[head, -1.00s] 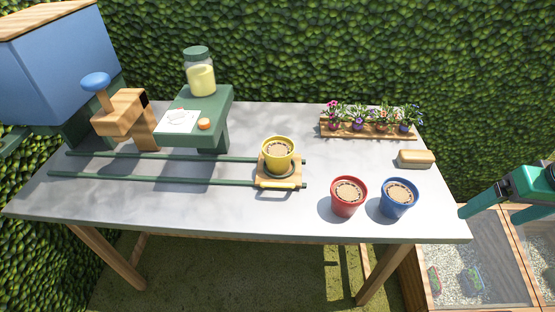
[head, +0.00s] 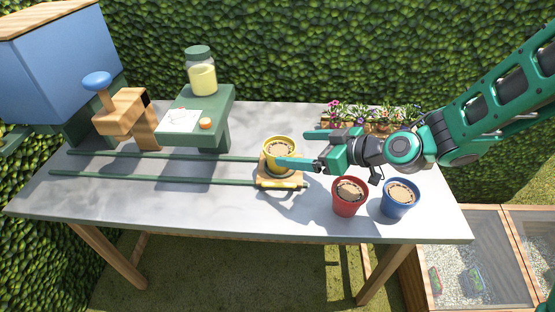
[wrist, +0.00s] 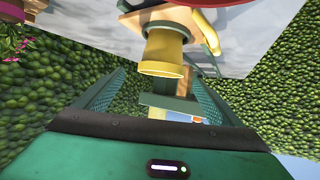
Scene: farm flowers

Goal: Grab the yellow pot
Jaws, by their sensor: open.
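The yellow pot (head: 271,148), filled with soil, stands upright on a small wooden carriage (head: 265,183) at the right end of two green rails. My gripper (head: 291,147) is open and empty, reaching in from the right. In the head view, the near finger crosses in front of the pot's lower right side and the far finger lies behind and to its right. In the wrist view, the yellow pot (wrist: 164,52) appears upside down, ahead of my palm and roughly between the lines of the two fingers. I cannot tell whether a finger touches it.
A red pot (head: 348,207) and a blue pot (head: 399,210) stand below my wrist at the table's front right. A flower planter (head: 335,118) is behind my arm. A green stand (head: 217,100) with a jar (head: 202,78) is left of the pot.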

